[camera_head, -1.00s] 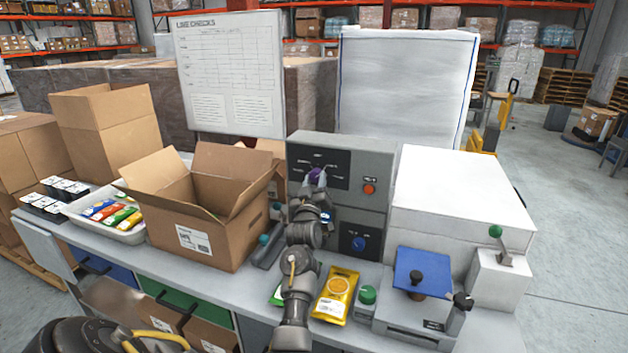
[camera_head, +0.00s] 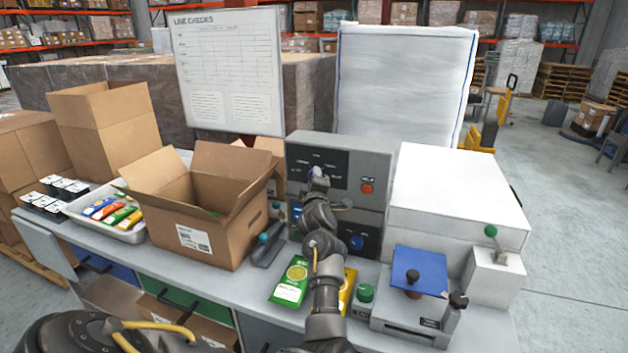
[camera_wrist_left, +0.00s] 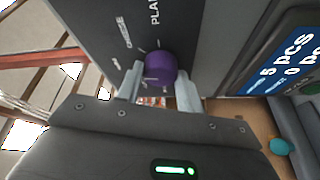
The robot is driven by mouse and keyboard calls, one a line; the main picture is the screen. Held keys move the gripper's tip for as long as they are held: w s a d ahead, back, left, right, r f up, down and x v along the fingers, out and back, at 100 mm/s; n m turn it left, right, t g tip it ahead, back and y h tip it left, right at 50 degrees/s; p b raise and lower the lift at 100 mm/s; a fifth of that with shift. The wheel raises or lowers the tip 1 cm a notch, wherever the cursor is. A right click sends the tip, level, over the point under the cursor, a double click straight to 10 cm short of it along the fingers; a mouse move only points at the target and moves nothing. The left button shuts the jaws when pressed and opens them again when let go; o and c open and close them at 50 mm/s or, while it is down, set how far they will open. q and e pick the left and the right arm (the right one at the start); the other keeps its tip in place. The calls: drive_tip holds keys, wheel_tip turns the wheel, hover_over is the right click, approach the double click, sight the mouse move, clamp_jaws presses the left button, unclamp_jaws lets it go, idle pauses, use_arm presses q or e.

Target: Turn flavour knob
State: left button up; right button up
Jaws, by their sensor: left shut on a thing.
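A round purple knob (camera_wrist_left: 160,68) sits on the dark panel of a grey control box (camera_head: 300,221). In the left wrist view, pale words that look like "CHEESE" and "PLAIN" stand around it. My left gripper (camera_wrist_left: 158,80) is shut on the knob, with one pale finger on each side of it. In the head view, my left gripper (camera_head: 318,180) is at the panel and mostly hides the knob. Which word the knob points to is unclear. My right gripper is not in view.
A red button (camera_head: 367,188) and a blue knob (camera_head: 357,243) are on the same box. A green pouch (camera_head: 290,283) and a yellow pouch (camera_head: 348,288) lie in front, beside my forearm. An open carton (camera_head: 205,225) stands left; a white-topped machine (camera_head: 455,195) stands right.

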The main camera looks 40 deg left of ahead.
use_arm(q)
drive_tip(key=shift+r+n, duration=0.1)
drive_tip(key=shift+n, duration=0.5)
drive_tip(key=o, duration=1)
